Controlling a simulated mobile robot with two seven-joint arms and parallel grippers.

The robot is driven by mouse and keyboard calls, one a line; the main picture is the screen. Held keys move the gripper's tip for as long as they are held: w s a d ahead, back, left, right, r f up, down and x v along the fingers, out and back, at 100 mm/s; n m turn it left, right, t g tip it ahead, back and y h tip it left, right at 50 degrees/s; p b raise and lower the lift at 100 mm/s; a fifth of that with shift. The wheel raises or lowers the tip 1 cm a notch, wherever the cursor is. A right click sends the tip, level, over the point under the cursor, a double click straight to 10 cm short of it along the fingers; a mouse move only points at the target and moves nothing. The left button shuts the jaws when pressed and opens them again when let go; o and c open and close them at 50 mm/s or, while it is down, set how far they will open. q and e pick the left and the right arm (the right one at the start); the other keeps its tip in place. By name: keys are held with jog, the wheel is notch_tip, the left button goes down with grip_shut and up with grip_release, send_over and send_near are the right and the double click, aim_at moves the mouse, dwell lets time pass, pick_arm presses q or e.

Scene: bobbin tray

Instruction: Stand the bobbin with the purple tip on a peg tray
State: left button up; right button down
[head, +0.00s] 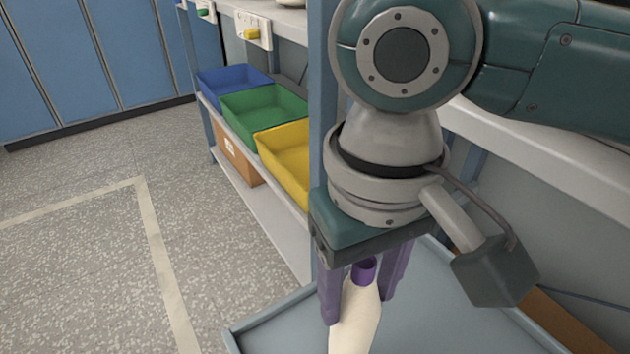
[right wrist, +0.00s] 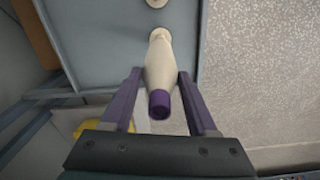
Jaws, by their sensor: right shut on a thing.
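The bobbin (head: 357,318) is cream-coloured with a purple tip (head: 364,270). My right gripper (head: 360,306), with purple fingers, is shut on it in the head view, one finger on each side, tip up toward the palm. In the right wrist view the bobbin (right wrist: 159,72) lies between the fingers of the gripper (right wrist: 157,76), and its far end reaches over the grey-blue tray (right wrist: 103,45). The tray (head: 425,310) is below the gripper in the head view. Whether the bobbin's lower end touches the tray or a peg cannot be told. My left gripper is not in view.
A pale round piece (right wrist: 157,3) shows on the tray at the top edge of the right wrist view. Blue (head: 235,86), green (head: 262,108) and yellow (head: 288,160) bins stand on a shelf to the left, above a cardboard box (head: 235,155). The speckled floor (head: 90,250) is clear.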

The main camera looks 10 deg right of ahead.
jog(key=shift+f+b, duration=0.6)
jog(key=shift+f, duration=1.45)
jog(key=shift+c, duration=0.6)
grip_release()
jog(key=shift+r, duration=0.1)
notch_tip(320, 180, up, 10)
jog(key=p, duration=0.4)
